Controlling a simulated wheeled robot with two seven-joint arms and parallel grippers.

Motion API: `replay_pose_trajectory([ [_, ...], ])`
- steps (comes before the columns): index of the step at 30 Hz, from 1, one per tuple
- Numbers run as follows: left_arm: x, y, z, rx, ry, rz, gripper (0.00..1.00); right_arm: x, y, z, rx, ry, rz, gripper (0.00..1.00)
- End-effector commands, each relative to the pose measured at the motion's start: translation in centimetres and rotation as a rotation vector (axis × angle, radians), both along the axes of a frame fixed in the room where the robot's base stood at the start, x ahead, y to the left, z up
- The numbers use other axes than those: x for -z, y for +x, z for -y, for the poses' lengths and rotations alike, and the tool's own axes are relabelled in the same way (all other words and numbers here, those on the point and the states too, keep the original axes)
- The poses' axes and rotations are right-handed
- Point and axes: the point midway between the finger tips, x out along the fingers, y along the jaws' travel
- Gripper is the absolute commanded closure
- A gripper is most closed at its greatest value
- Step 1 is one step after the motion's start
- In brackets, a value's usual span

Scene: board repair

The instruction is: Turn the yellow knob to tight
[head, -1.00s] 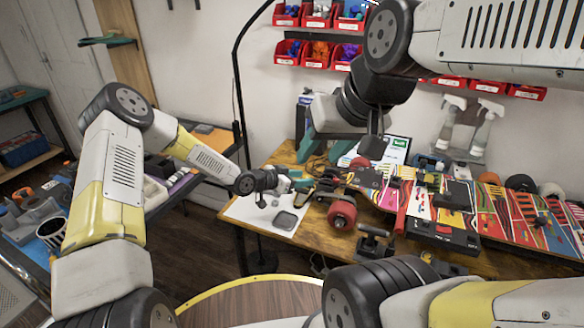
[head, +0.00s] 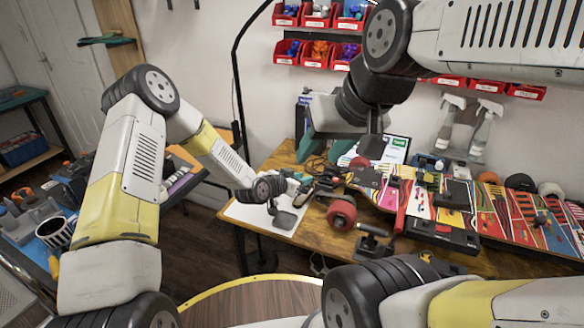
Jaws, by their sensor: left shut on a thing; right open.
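I cannot make out the yellow knob in the head view. My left gripper (head: 272,207) hangs over the white mat (head: 246,216) at the left end of the wooden workbench. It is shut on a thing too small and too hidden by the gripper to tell. A dark grey flat item (head: 285,220) lies on the mat by its fingers. My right gripper (head: 371,150) is open and points down above the back of the bench, apart from the boards. The arm's dark wrist hides part of what is behind it.
A red wheel (head: 341,213) stands near the bench's front edge, with a dark tool (head: 375,241) to its right. Colourful skateboard decks (head: 510,215) fill the right of the bench. Spray bottles (head: 486,122) and red bins (head: 318,55) are on the wall.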

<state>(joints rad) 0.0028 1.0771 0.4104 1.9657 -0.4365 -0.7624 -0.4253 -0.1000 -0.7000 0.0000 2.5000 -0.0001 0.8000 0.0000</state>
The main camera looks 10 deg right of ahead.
Motion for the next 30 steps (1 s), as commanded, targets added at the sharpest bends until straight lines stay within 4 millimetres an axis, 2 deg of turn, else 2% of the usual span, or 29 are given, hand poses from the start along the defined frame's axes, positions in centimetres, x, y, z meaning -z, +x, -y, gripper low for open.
replay_pose_trajectory([
  [11, -0.1, -0.1, 0.1, -0.013, 0.001, 0.002, 1.0, 0.0, 0.0, 0.0, 0.0, 0.0, 0.0, 0.54],
  [12, -0.1, -0.1, 0.1, -0.013, 0.001, 0.002, 0.7, 0.0, 0.0, 0.0, 0.0, 0.0, 0.0, 0.54],
  [15, -0.1, -0.1, 0.1, -0.013, 0.001, 0.002, 0.54, 0.0, 0.0, 0.0, 0.0, 0.0, 0.0, 0.54],
  [25, -0.1, -0.2, -0.2, -0.015, 0.002, 0.002, 0.54, 0.0, 0.0, 0.0, 0.0, 0.0, 0.0, 0.54],
  [30, -0.9, -1.4, -1.7, -0.016, 0.003, 0.0, 0.54, 0.0, 0.0, 0.0, 0.0, 0.0, 0.0, 0.54],
])
